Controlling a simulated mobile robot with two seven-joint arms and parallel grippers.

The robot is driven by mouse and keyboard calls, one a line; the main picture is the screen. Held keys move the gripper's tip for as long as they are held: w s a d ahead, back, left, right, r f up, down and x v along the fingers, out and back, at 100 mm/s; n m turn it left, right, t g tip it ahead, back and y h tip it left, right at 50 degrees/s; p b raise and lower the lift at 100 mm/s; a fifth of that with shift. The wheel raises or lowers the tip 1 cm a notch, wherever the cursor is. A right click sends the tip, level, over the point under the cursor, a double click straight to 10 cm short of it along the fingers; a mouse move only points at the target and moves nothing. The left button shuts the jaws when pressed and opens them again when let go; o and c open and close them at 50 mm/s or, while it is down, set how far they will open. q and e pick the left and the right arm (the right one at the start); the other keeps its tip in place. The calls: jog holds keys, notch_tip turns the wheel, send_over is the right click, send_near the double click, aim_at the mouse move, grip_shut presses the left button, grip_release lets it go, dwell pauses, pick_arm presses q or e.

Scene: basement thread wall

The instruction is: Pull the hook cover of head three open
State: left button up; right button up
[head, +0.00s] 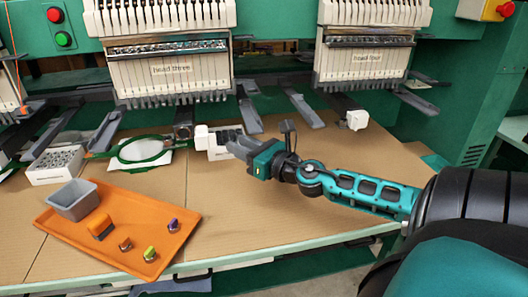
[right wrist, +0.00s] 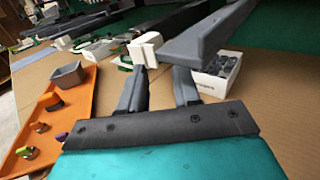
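Head three (head: 172,69) is the labelled white needle head at centre left. A dark arm (head: 182,128) reaches out below it. A white block (head: 201,137), which looks like its hook cover, sits at that arm's front end; whether it is open I cannot tell. My right gripper (head: 234,145) is just right of this block. In the right wrist view, my gripper's two fingers (right wrist: 160,75) are apart with nothing between them. The white block (right wrist: 144,48) stands just beyond the left fingertip; contact is unclear. My left gripper is not in view.
A white box of dark parts (head: 226,137) stands behind my right gripper. A green hoop (head: 144,150) lies left of the block. An orange tray (head: 75,232) holds a grey bin and small items. Another head (head: 367,57) with its white cover (head: 356,120) is at right.

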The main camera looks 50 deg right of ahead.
pick_arm(q)
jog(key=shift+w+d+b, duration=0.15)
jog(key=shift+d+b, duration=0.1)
jog(key=shift+b, duration=0.15)
pick_arm(e)
jog(key=s, duration=0.6)
jog(key=shift+s+d, duration=0.35)
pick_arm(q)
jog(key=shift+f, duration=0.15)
pick_arm(e)
jog(key=shift+s+f, duration=0.1)
